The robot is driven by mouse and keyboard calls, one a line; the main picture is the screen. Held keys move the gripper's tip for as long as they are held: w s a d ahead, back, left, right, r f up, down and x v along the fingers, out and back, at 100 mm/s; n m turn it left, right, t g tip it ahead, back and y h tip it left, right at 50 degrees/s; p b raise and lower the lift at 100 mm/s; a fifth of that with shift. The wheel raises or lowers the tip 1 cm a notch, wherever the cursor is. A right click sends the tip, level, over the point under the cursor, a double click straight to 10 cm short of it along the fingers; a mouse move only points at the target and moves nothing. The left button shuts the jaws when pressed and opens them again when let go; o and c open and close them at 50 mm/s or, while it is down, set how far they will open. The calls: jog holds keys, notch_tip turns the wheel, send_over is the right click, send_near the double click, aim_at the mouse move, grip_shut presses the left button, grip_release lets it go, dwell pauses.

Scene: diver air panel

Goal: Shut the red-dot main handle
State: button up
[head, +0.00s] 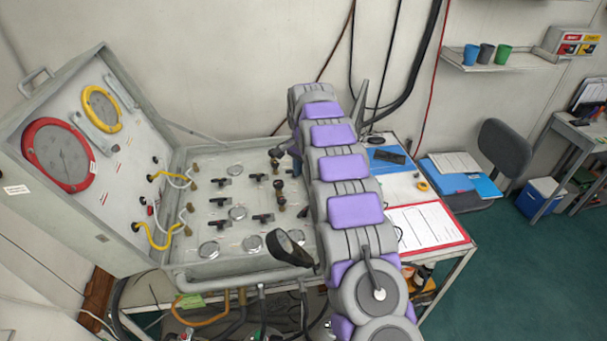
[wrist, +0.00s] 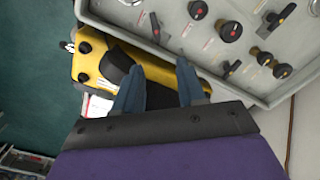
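The wrist view shows the panel (wrist: 175,25) with several black handles and knobs.
Red (head: 62,155) and yellow (head: 102,108) gauges sit in the raised lid. A yellow object (wrist: 90,68) lies beyond the fingers in the wrist view. A red-edged sheet (head: 427,226) and a blue folder (head: 385,158) lie right of my arm. Cables hang along the wall.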

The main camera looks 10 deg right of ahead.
jog(key=shift+r+p, duration=1.25)
jog(key=shift+r, duration=1.45)
notch_tip(320, 180, up, 17)
jog(key=p, duration=1.1)
jog(key=shift+r+p, duration=0.15)
jog(key=shift+p, duration=0.25)
